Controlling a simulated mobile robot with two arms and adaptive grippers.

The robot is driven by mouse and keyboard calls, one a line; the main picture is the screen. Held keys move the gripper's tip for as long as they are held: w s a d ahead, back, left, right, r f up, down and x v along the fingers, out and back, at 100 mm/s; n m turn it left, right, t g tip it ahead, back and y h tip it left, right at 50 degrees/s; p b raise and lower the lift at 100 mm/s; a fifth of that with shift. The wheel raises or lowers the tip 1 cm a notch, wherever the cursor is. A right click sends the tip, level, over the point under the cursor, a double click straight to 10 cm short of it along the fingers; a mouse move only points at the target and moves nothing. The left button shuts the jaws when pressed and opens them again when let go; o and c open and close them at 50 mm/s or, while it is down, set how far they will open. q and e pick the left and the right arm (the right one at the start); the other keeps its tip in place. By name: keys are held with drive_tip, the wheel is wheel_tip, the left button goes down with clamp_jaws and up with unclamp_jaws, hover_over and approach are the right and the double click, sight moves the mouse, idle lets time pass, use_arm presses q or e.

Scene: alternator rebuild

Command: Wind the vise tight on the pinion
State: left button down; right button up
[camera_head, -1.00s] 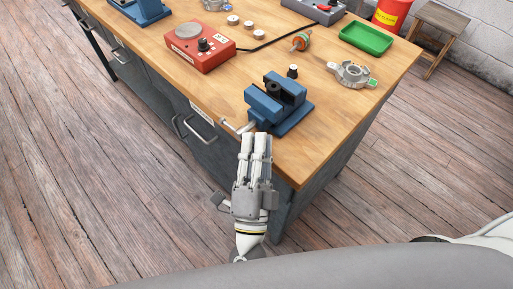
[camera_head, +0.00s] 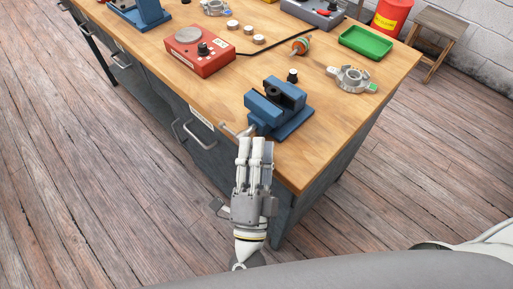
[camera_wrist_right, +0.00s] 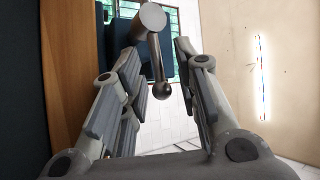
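The blue vise (camera_head: 290,112) stands near the front corner of the workbench. A dark round piece (camera_head: 273,92), which looks like the pinion, sits at its jaws; I cannot tell how tightly it is held. The vise's metal handle bar (camera_head: 234,130) sticks out at the front. My right gripper (camera_head: 256,143) is just in front of the vise, at the screw end. In the right wrist view, my right gripper (camera_wrist_right: 160,75) is open, with the handle bar's ball end (camera_wrist_right: 162,90) and the screw end (camera_wrist_right: 152,18) between its fingers. My left gripper is not in view.
A red device (camera_head: 200,52), a small black knobbed part (camera_head: 292,75), a copper-coloured rotor (camera_head: 300,46), a metal housing (camera_head: 350,80) and a green tray (camera_head: 366,42) are on the bench. Drawer handles (camera_head: 195,132) stick out from the bench front. Open floor lies left.

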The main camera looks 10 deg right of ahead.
drive_tip(key=v, duration=1.1)
drive_tip(key=shift+s+f, duration=0.15)
drive_tip(key=shift+s, duration=0.2)
drive_tip(key=shift+w, duration=0.1)
